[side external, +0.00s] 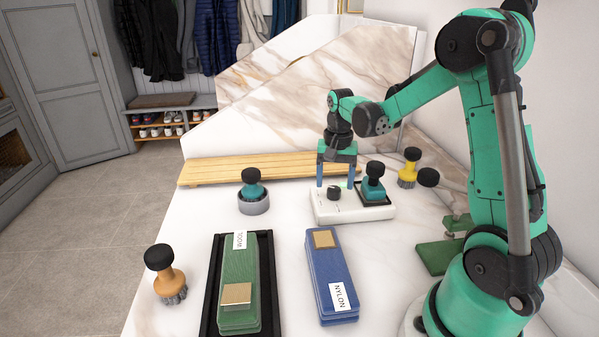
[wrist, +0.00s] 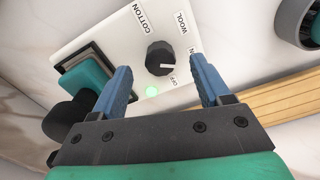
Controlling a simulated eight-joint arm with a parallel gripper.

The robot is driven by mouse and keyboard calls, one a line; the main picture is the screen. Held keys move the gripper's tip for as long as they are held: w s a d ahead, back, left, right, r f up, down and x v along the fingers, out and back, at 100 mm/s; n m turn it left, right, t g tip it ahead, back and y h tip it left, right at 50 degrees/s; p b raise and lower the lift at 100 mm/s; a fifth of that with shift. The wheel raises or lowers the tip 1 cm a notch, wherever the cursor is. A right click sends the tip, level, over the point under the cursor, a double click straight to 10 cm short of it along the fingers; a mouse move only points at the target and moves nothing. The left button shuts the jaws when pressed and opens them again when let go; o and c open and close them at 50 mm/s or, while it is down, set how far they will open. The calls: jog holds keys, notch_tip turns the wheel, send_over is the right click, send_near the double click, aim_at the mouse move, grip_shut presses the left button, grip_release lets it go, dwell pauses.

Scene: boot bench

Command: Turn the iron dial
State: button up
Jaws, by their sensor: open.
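The iron dial is a black round knob (wrist: 160,58) on a white panel (wrist: 105,32) in the wrist view, with a pale pointer line. In the side view the dial (side external: 334,193) sits on the white base (side external: 350,213). My gripper (wrist: 163,82) is open, its blue fingers on either side of the dial and apart from it. A teal iron with a black knob (side external: 373,183) rests on a dark pad on the base.
A wooden slatted board (side external: 230,168) lies behind the base. A teal-topped brush (side external: 252,190) sits in a grey ring. A yellow brush (side external: 409,168) and orange brush (side external: 165,275) stand apart. Green (side external: 240,270) and blue NYLON (side external: 330,275) blocks lie in front.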

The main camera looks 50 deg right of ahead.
jog(key=shift+f, duration=1)
grip_shut()
jog(key=shift+n, duration=0.3)
jog(key=n, duration=1.1)
grip_release()
